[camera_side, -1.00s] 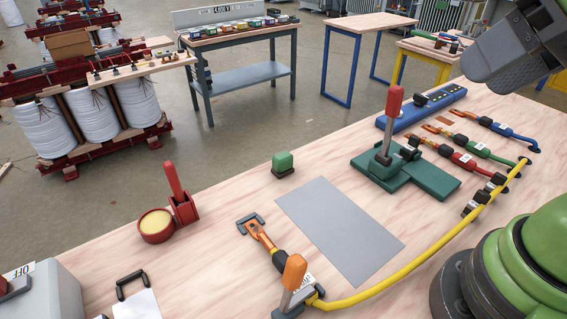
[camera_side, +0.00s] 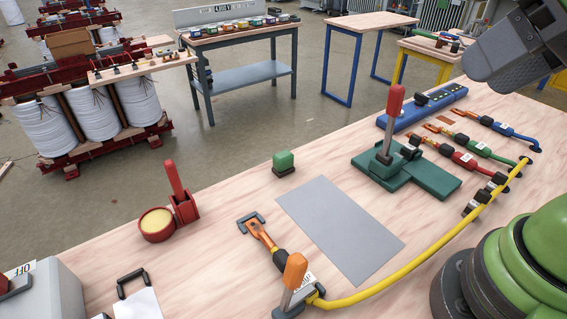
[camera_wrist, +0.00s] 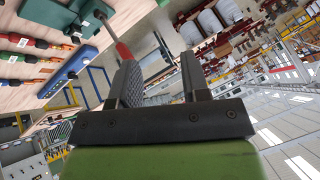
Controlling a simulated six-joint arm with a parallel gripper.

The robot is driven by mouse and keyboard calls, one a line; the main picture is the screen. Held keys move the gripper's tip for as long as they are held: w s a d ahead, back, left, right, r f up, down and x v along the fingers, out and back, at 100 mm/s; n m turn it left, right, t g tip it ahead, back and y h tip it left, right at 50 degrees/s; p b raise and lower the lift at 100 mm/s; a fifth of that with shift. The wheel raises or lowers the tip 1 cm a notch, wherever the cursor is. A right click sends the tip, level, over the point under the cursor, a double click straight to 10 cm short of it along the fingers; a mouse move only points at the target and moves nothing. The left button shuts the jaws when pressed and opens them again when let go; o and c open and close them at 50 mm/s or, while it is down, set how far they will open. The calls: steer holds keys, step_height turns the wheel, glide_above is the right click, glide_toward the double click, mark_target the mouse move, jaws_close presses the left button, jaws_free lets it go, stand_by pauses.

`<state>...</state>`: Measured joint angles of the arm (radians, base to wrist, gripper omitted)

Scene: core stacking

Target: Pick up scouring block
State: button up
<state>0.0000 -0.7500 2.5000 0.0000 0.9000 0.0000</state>
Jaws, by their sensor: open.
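The scouring block looks to be the small green block (camera_side: 284,163) standing on the wooden bench, left of the grey sheet in the side view. It has a green upper part on a darker base, and nothing touches it. I cannot make it out in the wrist view. My gripper (camera_wrist: 160,68) shows in the wrist view with its two dark fingers apart and nothing between them. It is well away from the block, and its fingers are not seen in the side view.
The grey sheet (camera_side: 340,229) lies right of the block. A green fixture with a red lever (camera_side: 407,174) stands beyond it. A red holder with a round pot (camera_side: 157,225) is to the left. An orange-ended yellow cable (camera_side: 400,285) runs along the front. The bench around the block is clear.

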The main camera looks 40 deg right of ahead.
steer(key=o, duration=0.7)
steer(key=shift+w, duration=0.1)
steer(key=n+g+h, duration=0.2)
steer(key=n, duration=0.1)
glide_above(286, 156)
steer(key=s+d, duration=0.1)
steer(key=s, duration=0.4)
step_height(286, 156, down, 14)
steer(key=shift+n+g, duration=0.4)
steer(key=shift+n, duration=0.1)
steer(key=x, duration=0.3)
steer(key=a+x, duration=0.1)
steer(key=x, duration=0.7)
steer(key=shift+s+a+f, duration=0.15)
steer(key=shift+s+f, duration=0.15)
steer(key=shift+f, duration=0.1)
steer(key=shift+x, duration=3.1)
